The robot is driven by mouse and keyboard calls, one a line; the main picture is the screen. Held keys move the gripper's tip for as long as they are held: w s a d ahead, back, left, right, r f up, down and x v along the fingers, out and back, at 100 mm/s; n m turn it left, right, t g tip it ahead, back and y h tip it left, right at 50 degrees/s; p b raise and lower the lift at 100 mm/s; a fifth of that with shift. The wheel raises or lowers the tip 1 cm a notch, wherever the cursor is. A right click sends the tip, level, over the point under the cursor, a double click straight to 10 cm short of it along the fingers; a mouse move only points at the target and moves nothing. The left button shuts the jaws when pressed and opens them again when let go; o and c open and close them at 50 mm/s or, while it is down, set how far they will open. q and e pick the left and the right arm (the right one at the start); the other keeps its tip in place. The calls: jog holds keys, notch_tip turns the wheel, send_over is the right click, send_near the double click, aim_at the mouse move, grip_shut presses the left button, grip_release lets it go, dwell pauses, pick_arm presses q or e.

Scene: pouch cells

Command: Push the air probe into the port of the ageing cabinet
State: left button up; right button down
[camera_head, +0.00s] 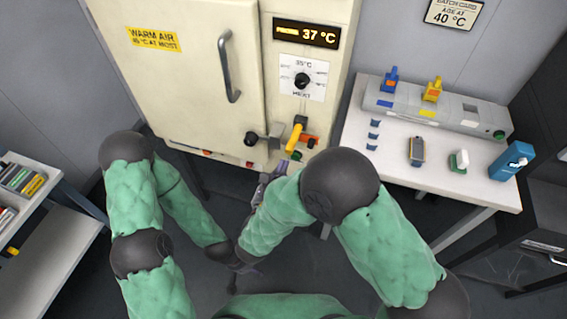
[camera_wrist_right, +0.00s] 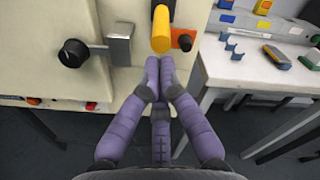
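The ageing cabinet (camera_head: 190,70) is cream, with its door shut and a display reading 37 °C. The yellow air probe (camera_head: 295,136) sticks out of the cabinet front below the dial; in the right wrist view its rounded yellow end (camera_wrist_right: 161,34) points toward me. How deep it sits in the port is hidden. My right gripper (camera_head: 282,168) is just below the probe. In the right wrist view its purple fingers (camera_wrist_right: 159,68) come together, empty, with tips close under the yellow end; contact is unclear. My left gripper (camera_head: 246,264) is low at the centre, mostly hidden.
A dark knob on a grey plate (camera_wrist_right: 74,53) is left of the probe and an orange part (camera_wrist_right: 184,40) is close on its right. A shelf cart (camera_head: 50,235) stands left.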

jog(key=v, duration=1.2)
jog(key=shift+w+d, duration=0.1)
jog(key=s+d+f+m+g+h, duration=0.35)
jog(key=d+f+m+g, duration=0.45)
jog(key=d+f+g, duration=0.45)
jog(key=s+a+f+m+g+y, duration=0.2)
jog(key=s+f+m+g+y, duration=0.75)
jog(key=s+f+m, duration=0.65)
jog(key=w+d+f+m+t+y, duration=0.1)
jog(key=w+m+t, duration=0.1)
jog(key=w+m, duration=0.4)
jog(key=w+d+f+m+t+y, duration=0.2)
jog(key=w+m, duration=0.5)
jog(key=m, duration=0.5)
jog(key=shift+f+t+y, duration=0.15)
jog(key=shift+t+y, duration=0.15)
jog(key=shift+t, duration=0.3)
